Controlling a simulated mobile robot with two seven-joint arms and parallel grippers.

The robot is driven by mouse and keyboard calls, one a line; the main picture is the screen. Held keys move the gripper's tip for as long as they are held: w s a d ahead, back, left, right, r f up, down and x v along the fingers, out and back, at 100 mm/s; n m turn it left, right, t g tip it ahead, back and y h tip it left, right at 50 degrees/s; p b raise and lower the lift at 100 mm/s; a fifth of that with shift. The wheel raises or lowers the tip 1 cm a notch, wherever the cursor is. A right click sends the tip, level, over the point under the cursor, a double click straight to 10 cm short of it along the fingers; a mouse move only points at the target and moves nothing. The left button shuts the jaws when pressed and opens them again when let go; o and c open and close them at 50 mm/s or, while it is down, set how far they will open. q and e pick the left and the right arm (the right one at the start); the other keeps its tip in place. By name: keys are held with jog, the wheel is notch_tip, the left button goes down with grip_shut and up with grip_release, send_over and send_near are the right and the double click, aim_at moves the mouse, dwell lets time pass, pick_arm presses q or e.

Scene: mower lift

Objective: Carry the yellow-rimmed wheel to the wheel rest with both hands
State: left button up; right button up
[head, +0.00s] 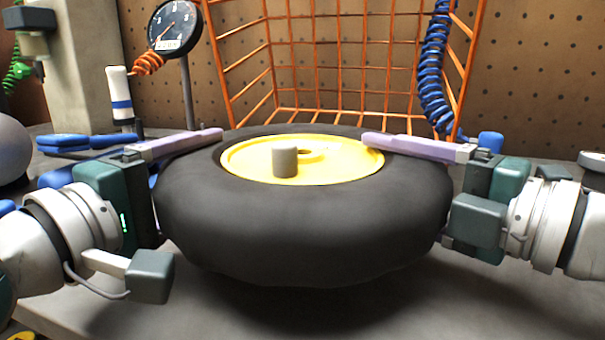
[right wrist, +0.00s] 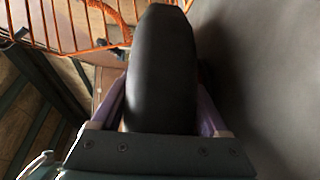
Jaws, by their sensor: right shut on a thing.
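The wheel (head: 300,232) has a fat black tyre and a yellow rim (head: 340,162), and lies flat between my two grippers, with a dark shadow on the bench below it. A short grey cylinder (head: 285,160) stands up from the rim. My right gripper (head: 365,140) is shut on the tyre's right side; the right wrist view shows the tyre (right wrist: 162,75) between its two lilac fingers. My left gripper (head: 218,135) has its upper finger over the tyre's left edge; its lower finger is mostly hidden, so its grip is unclear. I cannot make out the wheel rest.
An orange wire basket (head: 340,60) stands behind the wheel against a pegboard. A dial gauge (head: 175,25), a white bottle-like item (head: 120,95) and blue items (head: 62,142) are at the back left. A blue coiled hose (head: 433,70) hangs at right. The bench front (head: 400,315) is clear.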

pick_arm(q)
grip_shut()
pick_arm(e)
grip_shut()
